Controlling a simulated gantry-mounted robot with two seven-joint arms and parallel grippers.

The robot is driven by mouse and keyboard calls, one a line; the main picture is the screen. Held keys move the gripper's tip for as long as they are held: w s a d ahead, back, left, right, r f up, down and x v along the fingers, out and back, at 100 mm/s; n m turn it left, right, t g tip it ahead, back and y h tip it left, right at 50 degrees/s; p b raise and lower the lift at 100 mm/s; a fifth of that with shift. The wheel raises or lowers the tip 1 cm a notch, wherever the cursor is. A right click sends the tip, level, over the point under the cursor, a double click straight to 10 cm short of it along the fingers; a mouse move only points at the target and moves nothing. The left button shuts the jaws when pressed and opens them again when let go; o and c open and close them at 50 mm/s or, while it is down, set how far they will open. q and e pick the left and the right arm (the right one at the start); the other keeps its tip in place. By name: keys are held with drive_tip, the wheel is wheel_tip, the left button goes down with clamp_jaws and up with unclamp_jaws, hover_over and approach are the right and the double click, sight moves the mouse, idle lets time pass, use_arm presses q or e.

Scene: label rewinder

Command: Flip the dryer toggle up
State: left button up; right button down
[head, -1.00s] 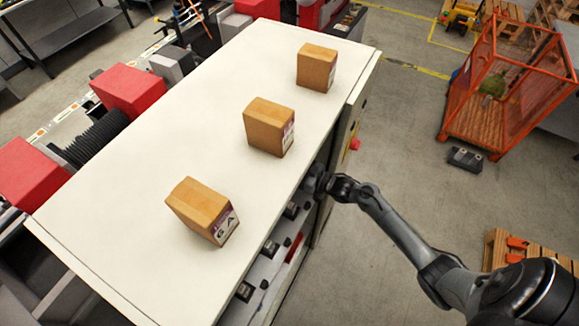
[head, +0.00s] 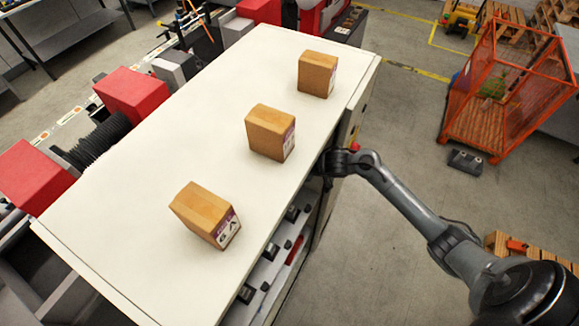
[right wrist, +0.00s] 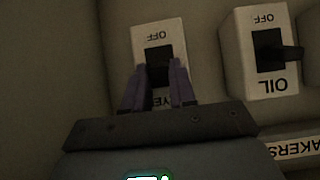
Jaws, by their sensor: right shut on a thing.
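In the right wrist view a white switch plate (right wrist: 145,42) carries a black dryer toggle (right wrist: 158,66). Its "OFF" mark shows upside down above the toggle, and its name is mostly hidden behind my fingers, with only "YE" readable. My right gripper (right wrist: 160,76) has its two purple-grey fingers shut on the toggle, one at each side. In the head view my right gripper (head: 328,166) is at the side of the cabinet, under the edge of its white top, and the dryer toggle is hidden there. My left gripper is not in view.
An oil switch (right wrist: 271,52) sits close at the right in the wrist view, its black lever sticking out. Several dark switches line the cabinet side. Three brown boxes, one of them near the middle (head: 268,133), stand on the white top (head: 130,240).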

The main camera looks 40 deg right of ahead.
idle(0.3)
drive_tip(key=c, duration=0.9)
unclamp_jaws()
drive_tip(key=b+v, duration=0.1)
drive_tip(key=v, duration=1)
drive_tip(key=shift+w+a+r, duration=0.1)
drive_tip(key=shift+w+r, duration=0.05)
